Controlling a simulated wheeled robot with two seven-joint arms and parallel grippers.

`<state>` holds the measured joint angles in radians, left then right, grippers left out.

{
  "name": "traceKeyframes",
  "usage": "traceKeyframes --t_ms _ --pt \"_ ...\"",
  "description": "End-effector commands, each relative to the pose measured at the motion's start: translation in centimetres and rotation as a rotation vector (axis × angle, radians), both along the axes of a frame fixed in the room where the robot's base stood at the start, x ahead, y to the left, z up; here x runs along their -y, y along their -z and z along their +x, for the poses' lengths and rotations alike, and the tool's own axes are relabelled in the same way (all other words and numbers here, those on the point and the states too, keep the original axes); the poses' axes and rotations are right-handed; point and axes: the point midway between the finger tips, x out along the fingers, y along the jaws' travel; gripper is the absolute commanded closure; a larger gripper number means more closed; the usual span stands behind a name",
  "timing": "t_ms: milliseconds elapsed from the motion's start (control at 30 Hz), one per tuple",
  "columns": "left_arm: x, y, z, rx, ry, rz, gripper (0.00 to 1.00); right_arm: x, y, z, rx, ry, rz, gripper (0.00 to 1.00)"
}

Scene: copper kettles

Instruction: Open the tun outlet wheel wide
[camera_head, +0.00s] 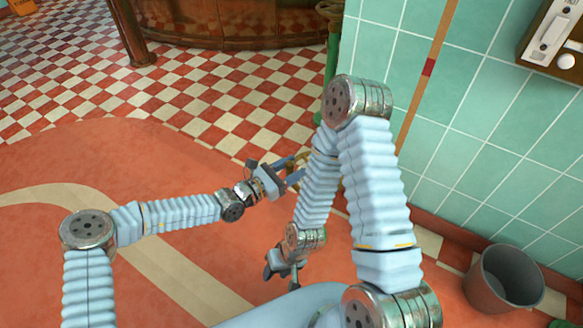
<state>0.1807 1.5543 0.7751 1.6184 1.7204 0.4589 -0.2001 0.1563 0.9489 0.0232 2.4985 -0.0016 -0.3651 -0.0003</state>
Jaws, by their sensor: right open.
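A brass-coloured wheel (303,158) shows just past my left gripper, mostly hidden behind my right arm. Its turning position cannot be read. My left gripper (291,171) reaches to it from the left, with its two blue fingers apart at the wheel's near side. Whether they touch or grip the rim cannot be told. My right gripper (281,280) hangs lower, below the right forearm, open and empty. A large copper-brown tun (230,28) stands at the top, cut off by the picture edge.
A green upright pipe (331,60) with a brownish handwheel (329,9) stands beside the tiled wall (480,110). A grey bucket (504,278) stands at the lower right. A wall box (552,36) hangs at the upper right. The red floor at left is clear.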

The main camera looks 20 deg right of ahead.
Motion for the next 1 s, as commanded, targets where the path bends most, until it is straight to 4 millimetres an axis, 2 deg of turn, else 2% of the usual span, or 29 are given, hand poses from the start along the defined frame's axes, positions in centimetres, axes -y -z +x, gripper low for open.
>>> traceKeyframes --t_ms 233,333,733,900,1000 --pt "-0.4 0.0 0.2 0.001 -0.005 0.001 0.49 0.0 0.0 0.0 0.0 0.0 0.0 0.57" --pt "-1.4 0.0 0.1 0.001 -0.006 0.002 0.49 0.0 -0.1 0.0 0.0 0.0 0.0 0.57" --pt "-10.4 0.1 -1.8 0.002 -0.005 0.002 0.49 -0.1 -0.1 0.0 0.0 -0.001 0.001 0.57" --pt "-12.7 0.1 -2.4 0.001 -0.003 0.001 0.49 0.0 -0.1 0.0 0.0 0.0 0.0 0.57" --pt "-13.4 0.1 -2.6 0.0 -0.002 0.001 0.49 0.0 0.0 0.0 0.0 0.0 0.0 0.57"
